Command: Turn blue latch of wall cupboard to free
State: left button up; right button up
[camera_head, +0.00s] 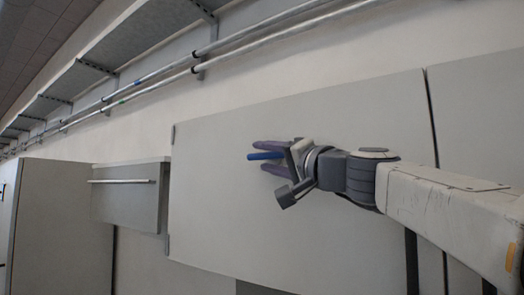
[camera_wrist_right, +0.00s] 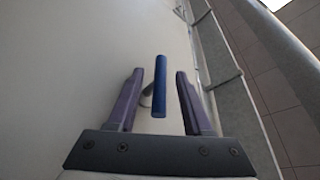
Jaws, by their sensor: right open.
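The blue latch (camera_head: 265,155) is a short bar on the pale grey door of the wall cupboard (camera_head: 230,215). In the right wrist view the blue latch (camera_wrist_right: 160,87) stands between the two purple fingers, with a gap on each side. My right gripper (camera_head: 268,158) is open around the latch in the head view, and it also shows in the right wrist view (camera_wrist_right: 157,90). A small round grey part behind the latch is mostly hidden. My left gripper is in neither view.
Metal pipes (camera_head: 230,55) run along the wall above the cupboard, with a grey shelf (camera_head: 150,42) over them. A smaller grey box with a bar handle (camera_head: 122,181) is at the left. The cupboard door around the latch is bare.

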grip_shut()
jog(key=shift+r, duration=0.2)
dwell(1.3)
